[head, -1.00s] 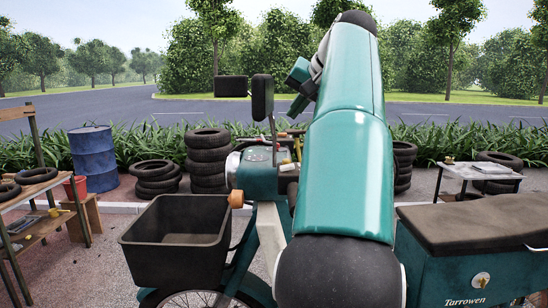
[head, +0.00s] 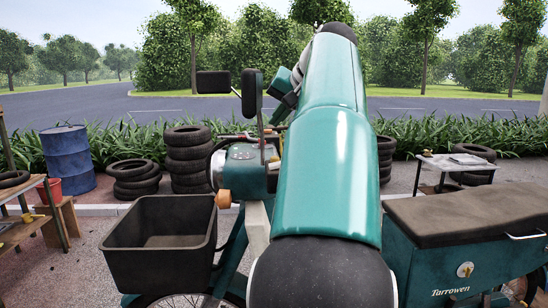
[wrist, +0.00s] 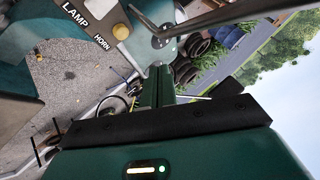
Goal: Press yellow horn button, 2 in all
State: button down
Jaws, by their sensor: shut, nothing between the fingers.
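In the wrist view, a panel carries the printed words LAMP and HORN. A small round yellow button (wrist: 121,31), which I take for the horn button, sits beside the word HORN. My gripper (wrist: 157,72) is shut and empty, its dark green fingers together below and right of the button in the picture. I see a gap in the picture between fingers and button, but cannot tell their distance in depth. In the head view, my teal arm covers part of the handlebar area of the teal cart (head: 243,180); the button and fingertips cannot be made out there.
A black mirror (head: 251,92) on a stalk rises left of my arm. A black open bin (head: 160,270) is at the cart's front. A teal box with a dark seat (head: 465,212) is at right. Tyres (head: 188,160) and a blue drum (head: 67,160) stand behind.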

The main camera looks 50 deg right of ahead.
jog(key=shift+f, duration=2.8)
jog(key=shift+f, duration=0.1)
jog(key=shift+f, duration=0.35)
jog(key=shift+f, duration=0.45)
dwell(0.5)
jog(key=shift+r, duration=0.9)
jog(key=shift+r, duration=2.5)
dwell(0.4)
